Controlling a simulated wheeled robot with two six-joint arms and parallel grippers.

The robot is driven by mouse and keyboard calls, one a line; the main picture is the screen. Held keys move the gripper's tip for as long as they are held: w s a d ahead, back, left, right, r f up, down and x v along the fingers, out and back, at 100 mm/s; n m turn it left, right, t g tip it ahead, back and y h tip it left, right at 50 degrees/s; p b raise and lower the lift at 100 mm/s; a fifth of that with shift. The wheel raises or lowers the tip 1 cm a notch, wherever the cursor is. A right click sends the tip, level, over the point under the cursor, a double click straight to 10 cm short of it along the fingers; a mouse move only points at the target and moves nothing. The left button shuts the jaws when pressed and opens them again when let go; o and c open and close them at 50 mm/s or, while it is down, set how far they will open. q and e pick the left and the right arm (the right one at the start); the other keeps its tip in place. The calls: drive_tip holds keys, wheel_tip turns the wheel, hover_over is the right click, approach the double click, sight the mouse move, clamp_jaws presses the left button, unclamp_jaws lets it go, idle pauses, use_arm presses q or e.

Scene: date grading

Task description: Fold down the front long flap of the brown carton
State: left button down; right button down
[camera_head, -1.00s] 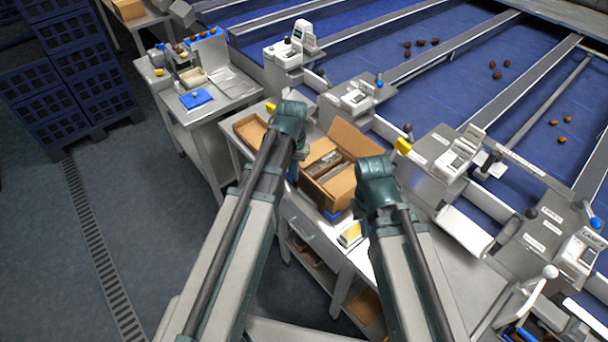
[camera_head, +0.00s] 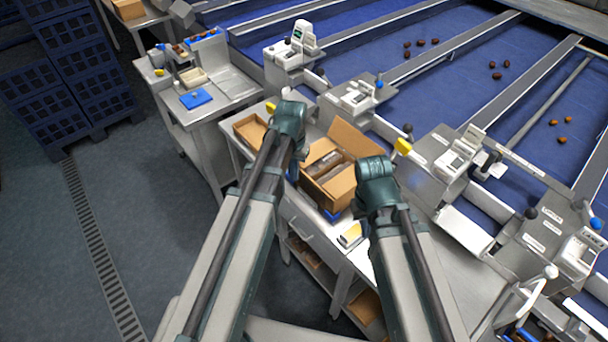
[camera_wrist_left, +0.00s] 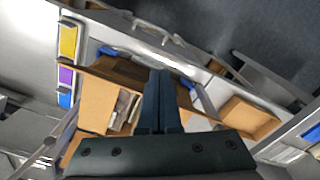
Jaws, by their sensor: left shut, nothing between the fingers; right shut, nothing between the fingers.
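The brown carton (camera_head: 328,192) stands open on the bench, with long grey-brown contents inside. Its back long flap (camera_head: 352,140) stands up. In the left wrist view the carton (camera_wrist_left: 97,103) lies left of the fingers, and a darker brown panel (camera_wrist_left: 125,72) runs along its front side up to the fingers. I cannot tell whether the fingers touch it. My left gripper (camera_wrist_left: 160,78) is shut and empty; in the head view its wrist (camera_head: 290,118) hides the fingers at the carton's left end. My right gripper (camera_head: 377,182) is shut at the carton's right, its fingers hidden.
An open brown tray (camera_head: 250,130) stands left of the carton; it also shows in the left wrist view (camera_wrist_left: 248,118). A small yellow-topped item (camera_head: 350,236) lies near the bench's front edge. Grey machine stations (camera_head: 352,95) stand behind the carton.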

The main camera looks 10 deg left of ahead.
idle(0.4)
use_arm(q)
drive_tip(key=w+d, duration=0.5)
drive_tip(key=w, duration=0.1)
drive_tip(key=shift+w+r+p, duration=0.3)
drive_tip(key=shift+w+p, duration=0.05)
idle(0.6)
drive_tip(key=shift+d, duration=0.15)
drive_tip(key=shift+w+d, duration=0.85)
drive_tip(key=shift+w, duration=0.25)
drive_tip(key=shift+f, duration=0.1)
